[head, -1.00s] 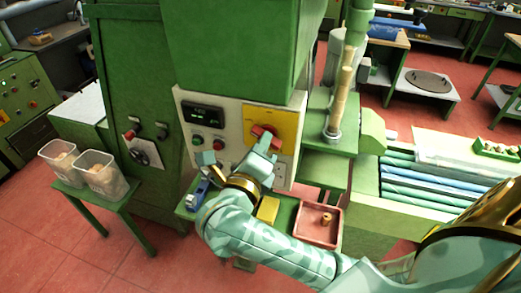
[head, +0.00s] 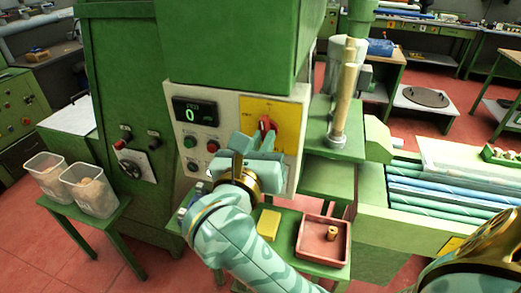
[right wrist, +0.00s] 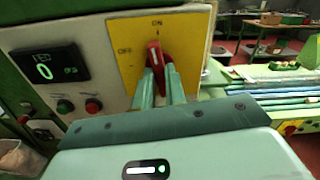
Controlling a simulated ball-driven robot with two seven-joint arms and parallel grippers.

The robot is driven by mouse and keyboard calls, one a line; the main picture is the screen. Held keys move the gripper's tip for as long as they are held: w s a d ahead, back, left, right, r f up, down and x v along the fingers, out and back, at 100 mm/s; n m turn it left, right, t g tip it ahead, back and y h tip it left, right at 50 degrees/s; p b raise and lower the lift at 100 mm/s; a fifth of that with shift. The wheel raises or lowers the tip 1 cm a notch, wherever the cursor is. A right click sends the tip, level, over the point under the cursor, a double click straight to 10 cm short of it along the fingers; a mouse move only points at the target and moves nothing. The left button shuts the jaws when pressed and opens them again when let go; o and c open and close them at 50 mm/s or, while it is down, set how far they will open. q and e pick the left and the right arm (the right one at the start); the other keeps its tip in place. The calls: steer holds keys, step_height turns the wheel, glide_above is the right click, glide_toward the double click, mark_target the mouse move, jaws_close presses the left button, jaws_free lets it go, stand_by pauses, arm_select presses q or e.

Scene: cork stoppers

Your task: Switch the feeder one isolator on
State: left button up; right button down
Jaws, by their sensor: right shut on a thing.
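The feeder one isolator is a red rotary handle (head: 264,123) on a yellow plate (head: 284,112) on the pale control panel. In the right wrist view the red handle (right wrist: 154,54) stands near upright, its top toward the ON mark, with OFF to its left. My right gripper (right wrist: 160,76) is shut on the handle, one finger on each side. In the head view my right gripper (head: 262,138) hides the handle's lower part. The panel display (right wrist: 47,66) is lit with a green 0. My left gripper is not in view.
Green and red push buttons (head: 212,146) sit left of the plate. Below the panel, a green shelf holds a yellow block (head: 269,224) and a red tray (head: 342,262) with a cork. A post with a stack of corks (head: 347,92) stands to the right.

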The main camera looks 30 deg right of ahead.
steer(key=shift+f+m+b, duration=0.25)
steer(key=shift+m+b, duration=0.45)
steer(key=shift+m, duration=0.2)
steer(key=shift+r, duration=0.1)
steer(key=c, duration=1.4)
jaws_free()
steer(key=shift+c, duration=0.2)
steer(key=shift+r, duration=0.1)
